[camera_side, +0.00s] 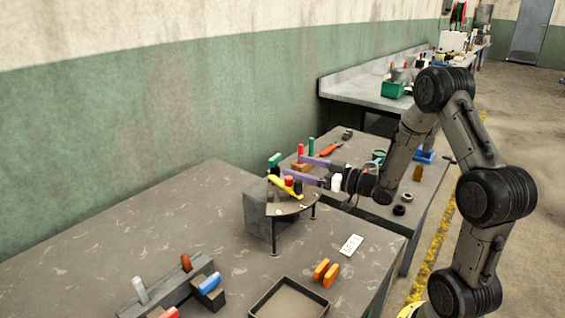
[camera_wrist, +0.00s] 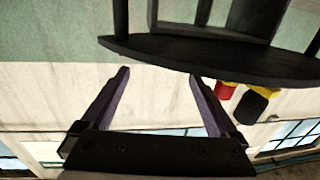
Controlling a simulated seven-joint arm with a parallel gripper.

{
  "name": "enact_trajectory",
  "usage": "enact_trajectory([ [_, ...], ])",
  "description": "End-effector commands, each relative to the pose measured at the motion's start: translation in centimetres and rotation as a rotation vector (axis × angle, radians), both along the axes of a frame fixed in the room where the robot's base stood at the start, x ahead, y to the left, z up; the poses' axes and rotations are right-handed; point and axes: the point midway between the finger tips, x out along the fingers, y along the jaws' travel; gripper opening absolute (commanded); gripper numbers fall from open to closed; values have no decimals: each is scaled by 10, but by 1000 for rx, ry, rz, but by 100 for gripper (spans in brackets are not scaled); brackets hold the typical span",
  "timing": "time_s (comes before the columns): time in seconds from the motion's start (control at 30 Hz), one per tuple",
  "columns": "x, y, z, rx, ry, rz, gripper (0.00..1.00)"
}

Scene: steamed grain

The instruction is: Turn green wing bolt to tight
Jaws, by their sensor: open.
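A green wing-shaped handle (camera_side: 274,160), which looks like the green wing bolt, stands at the back of the small raised stand in the side view. Its lower part is partly hidden, and I cannot tell how tight it is. My gripper (camera_side: 294,166) has purple fingers spread apart and empty. They point left over the stand, with the tips just right of the green handle and apart from it. In the wrist view the gripper (camera_wrist: 158,74) is open with nothing between its fingers. I cannot make out the green handle there.
The stand's dark plate (camera_side: 288,209) carries a yellow bar (camera_side: 285,187) and a red knob (camera_side: 289,181) close below the fingers. The plate's edge (camera_wrist: 215,62) crosses the wrist view. A tray (camera_side: 255,306), orange blocks (camera_side: 321,270) and a white label (camera_side: 350,245) lie in front.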

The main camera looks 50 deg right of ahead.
Motion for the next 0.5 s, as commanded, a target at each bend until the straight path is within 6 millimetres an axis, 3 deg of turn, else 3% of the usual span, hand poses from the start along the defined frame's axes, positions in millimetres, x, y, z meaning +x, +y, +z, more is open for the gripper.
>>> enact_trajectory([
  [0.2,38,6,0,0,0,3,95],
  [0.5,57,8,0,0,0,0,95],
])
